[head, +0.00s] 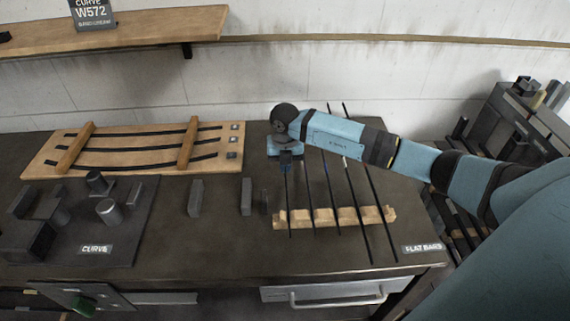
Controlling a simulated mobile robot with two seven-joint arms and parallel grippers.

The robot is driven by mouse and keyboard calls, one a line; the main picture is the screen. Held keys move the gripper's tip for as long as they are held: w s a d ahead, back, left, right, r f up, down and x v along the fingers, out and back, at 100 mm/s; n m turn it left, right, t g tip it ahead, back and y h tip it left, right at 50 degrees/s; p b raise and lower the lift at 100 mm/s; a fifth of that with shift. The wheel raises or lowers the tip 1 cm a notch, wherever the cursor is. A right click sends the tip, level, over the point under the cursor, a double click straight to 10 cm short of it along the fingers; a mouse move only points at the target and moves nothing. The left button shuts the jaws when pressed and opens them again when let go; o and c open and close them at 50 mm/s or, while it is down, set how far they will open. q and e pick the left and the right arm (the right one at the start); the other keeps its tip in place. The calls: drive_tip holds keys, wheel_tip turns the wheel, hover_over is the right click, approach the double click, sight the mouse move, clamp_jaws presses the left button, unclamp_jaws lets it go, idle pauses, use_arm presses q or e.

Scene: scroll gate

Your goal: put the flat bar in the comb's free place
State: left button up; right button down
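The comb (347,216) is a pale wooden notched block near the right front of the dark bench. Several thin dark flat bars lie across it, running from back to front. The leftmost flat bar (289,205) runs from under my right gripper (286,158) to just past the comb's left end. My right gripper points down at this bar's far part. Its fingertips are small and dark against the bar, so I cannot tell whether they are closed on it. My wrist and forearm hide the far parts of several bars. My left gripper is out of view.
A wooden board (60,160) with curved dark strips and two crosspieces lies at back left. A dark mat (135,225) with metal blocks and cylinders is at front left. Two small upright grey blocks (246,196) stand left of the comb. A dark rack (510,115) stands at right.

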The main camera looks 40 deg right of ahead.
drive_tip(key=shift+f, duration=0.1)
drive_tip(key=c, duration=1.2)
unclamp_jaws()
wheel_tip(320, 180, up, 14)
drive_tip(key=shift+f+b, duration=0.1)
drive_tip(key=shift+b, duration=0.4)
